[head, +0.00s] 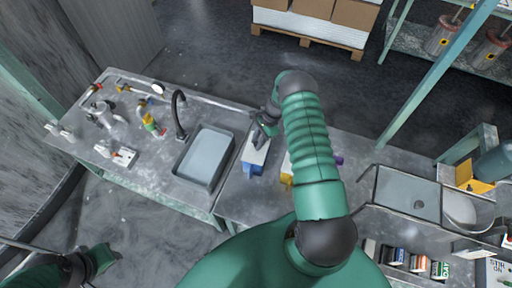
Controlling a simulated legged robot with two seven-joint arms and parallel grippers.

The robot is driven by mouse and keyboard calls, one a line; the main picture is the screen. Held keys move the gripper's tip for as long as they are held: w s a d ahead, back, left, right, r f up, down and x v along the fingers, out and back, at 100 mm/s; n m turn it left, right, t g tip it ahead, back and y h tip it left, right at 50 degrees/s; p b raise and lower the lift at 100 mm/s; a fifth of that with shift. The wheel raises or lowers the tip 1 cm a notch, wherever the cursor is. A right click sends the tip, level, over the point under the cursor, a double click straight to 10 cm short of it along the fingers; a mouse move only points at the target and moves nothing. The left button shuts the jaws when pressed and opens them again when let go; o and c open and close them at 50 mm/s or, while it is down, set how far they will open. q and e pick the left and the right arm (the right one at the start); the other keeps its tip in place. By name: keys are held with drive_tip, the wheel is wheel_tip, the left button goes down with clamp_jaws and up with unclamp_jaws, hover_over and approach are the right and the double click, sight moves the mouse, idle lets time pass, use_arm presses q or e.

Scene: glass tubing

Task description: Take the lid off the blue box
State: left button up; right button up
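The blue box (252,169) stands on the metal counter near its middle, just right of the grey sink. A whitish lid (257,151) lies over most of its top, and blue shows at the near end. My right gripper (262,133) points down at the far end of the lid, very close to it or touching. It is dark and small here, so I cannot tell whether its fingers are closed on the lid. My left gripper (108,258) is low at the left, over the floor and away from the counter; its fingers are not clear.
The sink (206,156) with a black tap (179,112) is left of the box. A yellow item (286,169) is partly hidden behind my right arm. Bottles and small items stand on the counter's left end. A grey tray (407,194) is at the right.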

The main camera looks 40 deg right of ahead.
drive_tip(key=shift+d, duration=0.25)
clamp_jaws()
